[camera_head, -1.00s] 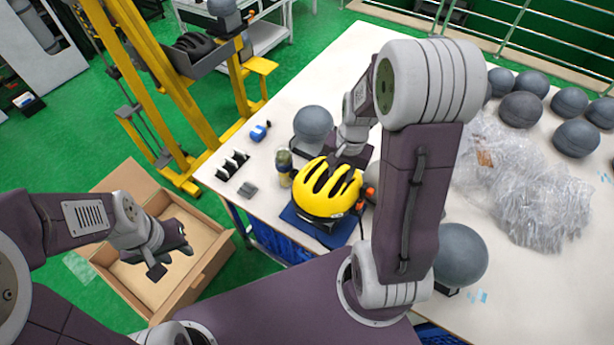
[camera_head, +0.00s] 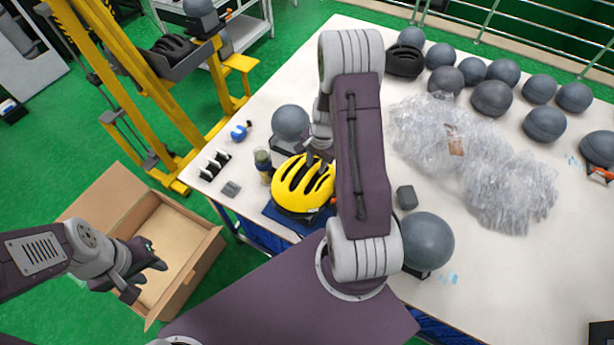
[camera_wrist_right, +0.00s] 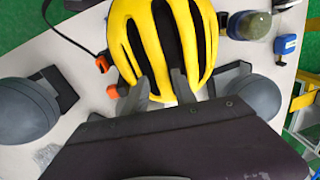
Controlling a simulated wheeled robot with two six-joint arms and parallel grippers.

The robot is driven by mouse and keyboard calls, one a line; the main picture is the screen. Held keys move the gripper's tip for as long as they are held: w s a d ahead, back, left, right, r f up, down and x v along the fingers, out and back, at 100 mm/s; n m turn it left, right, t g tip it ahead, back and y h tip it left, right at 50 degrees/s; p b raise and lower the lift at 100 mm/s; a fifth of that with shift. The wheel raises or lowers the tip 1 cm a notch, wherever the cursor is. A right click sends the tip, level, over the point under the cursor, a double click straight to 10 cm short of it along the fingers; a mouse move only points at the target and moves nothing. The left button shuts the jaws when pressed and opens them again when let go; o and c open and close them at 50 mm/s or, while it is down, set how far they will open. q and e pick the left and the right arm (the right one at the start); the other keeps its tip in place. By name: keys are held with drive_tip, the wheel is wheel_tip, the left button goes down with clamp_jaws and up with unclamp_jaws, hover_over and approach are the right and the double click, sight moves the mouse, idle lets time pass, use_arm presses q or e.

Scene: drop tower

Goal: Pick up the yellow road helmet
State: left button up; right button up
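The yellow road helmet (camera_head: 303,186) with dark vent slots sits on a blue mat (camera_head: 283,218) near the table's left front edge. It fills the top middle of the right wrist view (camera_wrist_right: 160,40). My right gripper (camera_head: 318,158) is over the top right part of the helmet. In the right wrist view its two fingers (camera_wrist_right: 159,92) are apart, with a yellow rib showing between them; whether they touch it I cannot tell. The helmet stays down on the mat. My left gripper (camera_head: 148,278) is open and empty, over the cardboard box.
The white table (camera_head: 400,270) holds a grey headform (camera_head: 290,122), another at front right (camera_head: 427,240), a green-lidded jar (camera_head: 263,165) and clear plastic wrap (camera_head: 470,160). Several grey balls line the back. An open cardboard box (camera_head: 190,280) and yellow frame (camera_head: 150,100) stand left.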

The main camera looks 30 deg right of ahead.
drive_tip(key=shift+w+a+f, duration=0.1)
drive_tip(key=shift+w+f, duration=0.05)
drive_tip(key=shift+f, duration=0.4)
drive_tip(key=shift+w+a+f, duration=0.1)
drive_tip(key=shift+w+f, duration=0.05)
drive_tip(key=shift+f, duration=0.35)
drive_tip(key=shift+s+d, duration=0.1)
clamp_jaws()
idle(0.4)
